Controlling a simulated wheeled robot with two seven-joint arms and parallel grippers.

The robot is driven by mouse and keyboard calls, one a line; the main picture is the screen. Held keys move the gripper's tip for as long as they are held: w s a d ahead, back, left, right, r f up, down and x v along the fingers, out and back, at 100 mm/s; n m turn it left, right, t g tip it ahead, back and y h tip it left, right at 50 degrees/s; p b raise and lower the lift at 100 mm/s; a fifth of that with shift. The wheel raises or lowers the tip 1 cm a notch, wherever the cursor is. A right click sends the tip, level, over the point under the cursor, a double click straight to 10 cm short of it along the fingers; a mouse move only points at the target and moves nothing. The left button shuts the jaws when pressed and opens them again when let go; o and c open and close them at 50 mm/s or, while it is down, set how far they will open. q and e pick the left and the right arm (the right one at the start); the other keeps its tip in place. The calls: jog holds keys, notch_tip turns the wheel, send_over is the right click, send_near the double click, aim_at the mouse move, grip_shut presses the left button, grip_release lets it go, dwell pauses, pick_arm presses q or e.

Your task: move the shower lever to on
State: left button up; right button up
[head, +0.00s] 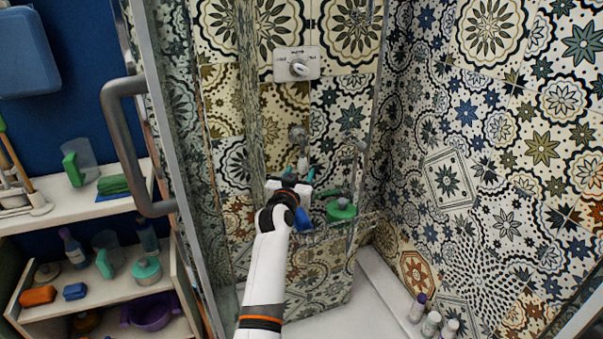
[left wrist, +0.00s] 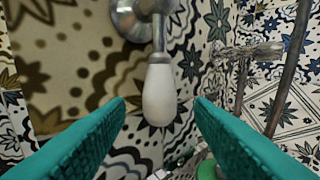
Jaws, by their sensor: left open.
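The shower lever shows in the left wrist view as a white teardrop handle (left wrist: 160,95) hanging straight down from a round metal base (left wrist: 128,18) on the patterned tile wall. In the head view, the lever's metal base (head: 297,132) is on the back wall of the shower, above my left gripper (head: 301,172). My left gripper, with teal finger pads, also shows in the left wrist view (left wrist: 160,115). It is open, with one finger on each side of the handle's lower end and visible gaps on both sides. My right gripper is not in view.
A metal plate with a knob (head: 297,65) is higher on the wall. A wire basket with a green bottle (head: 341,209) is right of my gripper. The glass door's grey handle (head: 125,145) and shelves (head: 75,208) stand left. Small bottles (head: 432,323) stand lower right.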

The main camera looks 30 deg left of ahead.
pick_arm(q)
jog(key=shift+x, duration=1.4)
jog(key=shift+c, duration=0.4)
grip_shut()
